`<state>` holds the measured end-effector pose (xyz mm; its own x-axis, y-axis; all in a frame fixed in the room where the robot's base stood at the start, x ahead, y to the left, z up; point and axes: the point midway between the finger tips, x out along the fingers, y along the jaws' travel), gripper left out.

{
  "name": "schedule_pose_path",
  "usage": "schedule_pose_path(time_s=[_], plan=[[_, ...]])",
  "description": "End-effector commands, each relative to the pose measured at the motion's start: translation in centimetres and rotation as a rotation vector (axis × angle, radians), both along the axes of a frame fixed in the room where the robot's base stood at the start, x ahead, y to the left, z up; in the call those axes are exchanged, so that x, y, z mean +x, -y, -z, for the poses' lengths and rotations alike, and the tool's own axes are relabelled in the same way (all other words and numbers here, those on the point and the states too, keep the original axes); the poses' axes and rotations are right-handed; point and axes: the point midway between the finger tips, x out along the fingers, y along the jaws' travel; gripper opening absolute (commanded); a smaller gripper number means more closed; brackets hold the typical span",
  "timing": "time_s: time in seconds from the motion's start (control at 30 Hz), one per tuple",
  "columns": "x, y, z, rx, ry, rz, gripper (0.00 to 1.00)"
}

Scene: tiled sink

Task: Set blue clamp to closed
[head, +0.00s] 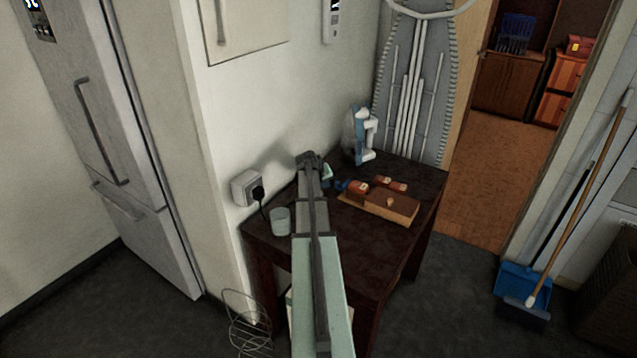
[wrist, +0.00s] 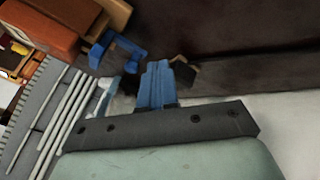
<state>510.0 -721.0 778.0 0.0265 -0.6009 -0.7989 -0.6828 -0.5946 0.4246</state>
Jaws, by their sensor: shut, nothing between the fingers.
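The blue clamp (head: 342,185) is on the dark table, at the left end of the orange-brown blocks. In the wrist view the blue clamp (wrist: 117,48) is an angular blue piece at upper left, near the blocks. How far its jaws stand apart is too small to tell. My gripper (wrist: 158,66) shows blue fingers that are shut and empty. The clamp is to the left of the fingers in the wrist view, with a visible gap between them. In the head view my arm reaches over the table, and its end is left of the clamp; the fingertips are unclear there.
The dark table (head: 273,245) also bears a pale cup (head: 280,221), a wooden block (head: 392,206) and a white-and-blue iron (head: 361,137). A wall socket (head: 247,188) with a plug and cord is at the left. An ironing board (head: 414,80) leans behind the table.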

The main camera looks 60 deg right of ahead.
Motion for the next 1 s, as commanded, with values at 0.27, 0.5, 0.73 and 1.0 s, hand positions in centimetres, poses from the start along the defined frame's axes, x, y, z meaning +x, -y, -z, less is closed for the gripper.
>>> schedule_pose_path(time_s=[0.27,0.5,0.73,1.0], plan=[[-1.1,1.5,0.0,-0.001,0.0,-0.001,0.0],[-1.1,1.6,0.0,-0.001,0.0,-0.001,0.0],[-1.8,1.5,-0.1,0.0,-0.001,-0.001,0.0],[-4.7,1.5,0.0,0.001,-0.002,-0.001,0.0]])
